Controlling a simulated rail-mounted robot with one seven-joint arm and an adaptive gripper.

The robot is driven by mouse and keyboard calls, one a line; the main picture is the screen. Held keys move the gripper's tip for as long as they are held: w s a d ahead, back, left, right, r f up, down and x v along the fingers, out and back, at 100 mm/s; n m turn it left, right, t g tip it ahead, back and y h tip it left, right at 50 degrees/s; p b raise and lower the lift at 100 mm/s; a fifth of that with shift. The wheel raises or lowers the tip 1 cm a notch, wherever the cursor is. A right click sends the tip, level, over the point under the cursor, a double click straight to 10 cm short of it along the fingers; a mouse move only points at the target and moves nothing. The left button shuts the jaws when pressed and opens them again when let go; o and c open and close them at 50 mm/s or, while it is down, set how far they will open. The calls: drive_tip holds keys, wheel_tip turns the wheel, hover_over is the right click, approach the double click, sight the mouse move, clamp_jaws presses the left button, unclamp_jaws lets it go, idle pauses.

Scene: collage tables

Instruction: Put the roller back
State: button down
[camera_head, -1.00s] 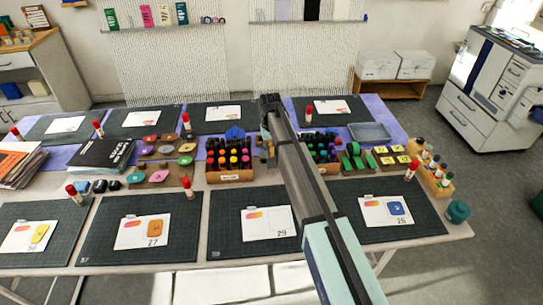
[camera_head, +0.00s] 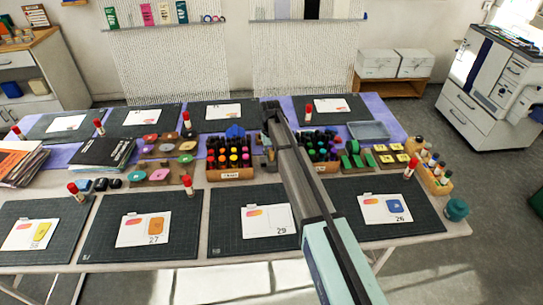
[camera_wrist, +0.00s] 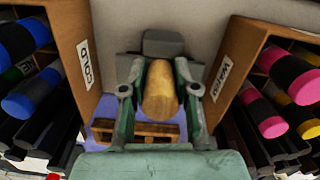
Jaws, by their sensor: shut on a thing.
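In the wrist view, my gripper (camera_wrist: 160,78) is shut on the roller, seen as a tan wooden handle (camera_wrist: 161,100) between the two fingers. A dark grey block (camera_wrist: 163,42) lies just beyond the handle; I cannot tell whether it belongs to the roller. A low slatted wooden stand (camera_wrist: 135,131) shows below the fingers, apart from or touching the roller, I cannot tell. In the head view, my gripper (camera_head: 267,147) is over the gap between two marker crates, partly covered by my arm; the roller is not clear there.
The crate marked COLD (camera_wrist: 86,62) stands close on the left and the one marked WARM (camera_wrist: 224,70) close on the right in the wrist view, both filled with markers. In the head view, a blue-grey tray (camera_head: 368,131) and dark mats with cards (camera_head: 240,205) surround them.

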drive_tip(key=c, duration=1.2)
unclamp_jaws()
drive_tip(key=shift+s+f, duration=0.1)
drive_tip(key=shift+f, duration=0.35)
drive_tip(key=o, duration=0.3)
drive_tip(key=shift+f, duration=0.2)
drive_tip(key=shift+r, duration=0.2)
drive_tip(key=shift+w+r, duration=0.2)
drive_tip(key=shift+r, duration=0.25)
drive_tip(key=r+b, duration=0.1)
drive_tip(key=r, duration=0.3)
drive_tip(key=r+b, duration=0.1)
drive_tip(key=r, duration=0.3)
drive_tip(key=w+r+b, duration=0.1)
drive_tip(key=r, duration=0.3)
drive_tip(key=shift+a+r, duration=0.2)
drive_tip(key=shift+w+d, duration=0.1)
